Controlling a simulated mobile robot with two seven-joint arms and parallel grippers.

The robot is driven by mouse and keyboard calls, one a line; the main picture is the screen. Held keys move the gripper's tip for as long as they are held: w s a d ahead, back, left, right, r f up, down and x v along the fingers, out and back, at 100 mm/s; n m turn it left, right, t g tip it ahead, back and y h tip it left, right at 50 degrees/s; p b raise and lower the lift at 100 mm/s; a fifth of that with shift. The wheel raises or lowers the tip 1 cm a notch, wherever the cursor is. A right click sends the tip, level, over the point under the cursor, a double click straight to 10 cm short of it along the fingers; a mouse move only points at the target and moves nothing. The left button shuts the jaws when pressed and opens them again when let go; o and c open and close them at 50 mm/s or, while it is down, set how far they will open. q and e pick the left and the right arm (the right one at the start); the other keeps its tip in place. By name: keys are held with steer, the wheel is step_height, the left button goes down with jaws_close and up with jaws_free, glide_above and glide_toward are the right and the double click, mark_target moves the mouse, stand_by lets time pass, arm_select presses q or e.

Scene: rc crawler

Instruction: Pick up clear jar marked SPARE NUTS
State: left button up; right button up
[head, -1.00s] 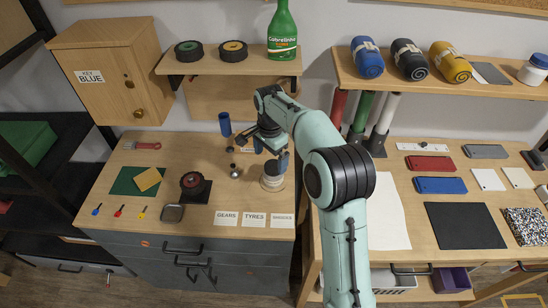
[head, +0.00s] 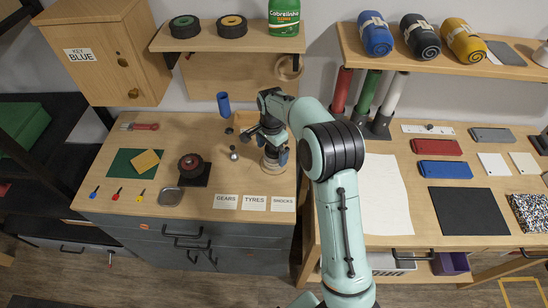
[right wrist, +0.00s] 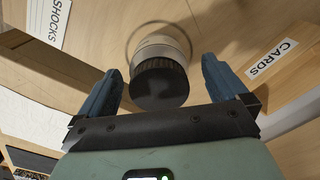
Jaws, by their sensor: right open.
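A clear jar (right wrist: 158,47) with a dark ribbed lid (right wrist: 160,82) stands on the cabinet top, seen from above in the right wrist view. Its marking is not readable. In the head view the jar (head: 270,167) is partly covered by my right gripper (head: 268,147). In the right wrist view my right gripper (right wrist: 161,66) is open, with one blue finger on each side of the jar and a gap visible at both sides. My left gripper is not in view.
Cards marked GEARS (head: 226,202), TYRES (head: 254,203) and SHOCKS (head: 283,204) lie at the front edge. A wooden box marked CARDS (right wrist: 280,75) is beside the jar. A blue cylinder (head: 223,104) and a small silver ball-ended part (head: 233,154) stand to the left.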

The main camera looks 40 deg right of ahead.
steer(key=shift+s+f, duration=0.1)
steer(key=shift+f, duration=1.9)
steer(key=c, duration=1)
steer(key=shift+r, duration=0.15)
